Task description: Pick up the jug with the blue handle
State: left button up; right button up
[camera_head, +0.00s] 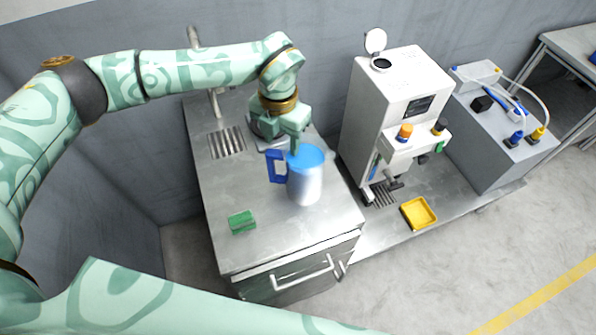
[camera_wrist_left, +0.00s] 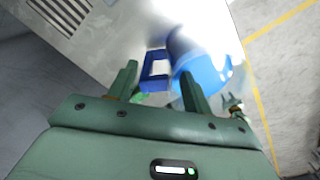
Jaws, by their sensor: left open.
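The jug (camera_head: 305,184) is silver with a blue rim and inside, and stands upright on the metal counter (camera_head: 240,187). Its blue handle (camera_head: 277,167) points left in the head view. My left gripper (camera_head: 296,146) is above the back of the jug, its fingers overlapping the rim in the picture. In the left wrist view the open fingers (camera_wrist_left: 160,88) lie either side of the handle (camera_wrist_left: 154,70) and part of the jug's blue top (camera_wrist_left: 195,62). I cannot tell whether they touch it.
A green sponge (camera_head: 242,222) lies on the counter left of the jug. A white machine (camera_head: 385,110) stands to the right, with a yellow tray (camera_head: 418,213) before it. A drain grate (camera_head: 227,143) and tap (camera_head: 215,100) are at the back left.

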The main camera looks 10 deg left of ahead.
pick_arm(q)
jog(key=f, duration=0.3)
jog(key=f+b, duration=0.1)
jog(key=f, duration=0.1)
jog(key=shift+s+d+f, duration=0.1)
jog(key=shift+s+f, duration=0.15)
jog(key=shift+f, duration=0.05)
pick_arm(e)
jog(key=shift+s+a+f, duration=0.1)
jog(key=shift+a+f, duration=0.2)
jog(key=shift+a, duration=0.25)
jog(key=shift+s+a+f, duration=0.1)
jog(key=shift+a+f, duration=0.15)
jog(key=shift+a, duration=0.3)
